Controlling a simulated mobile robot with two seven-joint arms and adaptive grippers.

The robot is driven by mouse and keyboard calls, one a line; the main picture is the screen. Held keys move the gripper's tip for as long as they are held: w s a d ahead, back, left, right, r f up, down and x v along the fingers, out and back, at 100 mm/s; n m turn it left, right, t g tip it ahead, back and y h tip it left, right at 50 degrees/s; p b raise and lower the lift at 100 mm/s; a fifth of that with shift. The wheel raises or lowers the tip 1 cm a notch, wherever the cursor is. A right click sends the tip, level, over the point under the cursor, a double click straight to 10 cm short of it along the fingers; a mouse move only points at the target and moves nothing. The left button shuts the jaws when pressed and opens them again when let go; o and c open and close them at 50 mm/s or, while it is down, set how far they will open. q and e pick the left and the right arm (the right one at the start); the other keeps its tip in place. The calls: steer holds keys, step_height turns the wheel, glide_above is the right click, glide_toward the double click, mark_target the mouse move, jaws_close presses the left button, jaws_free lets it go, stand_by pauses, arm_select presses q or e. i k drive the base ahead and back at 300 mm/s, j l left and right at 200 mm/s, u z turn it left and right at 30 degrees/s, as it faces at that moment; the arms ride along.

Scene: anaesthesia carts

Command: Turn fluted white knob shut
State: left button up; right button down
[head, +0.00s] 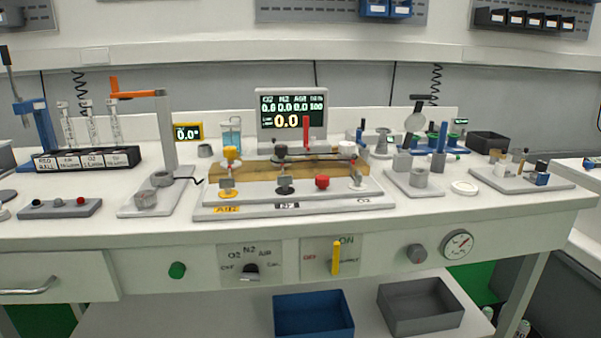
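A white knob (347,148) sits at the right end of the brass-coloured manifold (316,171) on the bench, on the side of the base plate marked O2. It is small here, so its flutes and how far it is turned cannot be made out. A yellow knob (230,153) and a black knob (281,150) sit on the same manifold to its left. A small whitish-grey part (358,181) stands in front, below the white knob. Neither of my grippers is in view.
A red upright handle (306,131) stands between the black and white knobs. A grey fixture (419,180) with blue uprights stands to the right. The bench's front strip (300,224) is clear.

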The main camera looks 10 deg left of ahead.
mark_target(347, 148)
steer(key=i+j+z, duration=0.1)
steer(key=z, duration=0.25)
steer(key=i+j+z, duration=0.4)
steer(key=z, duration=0.25)
steer(key=i, duration=0.1)
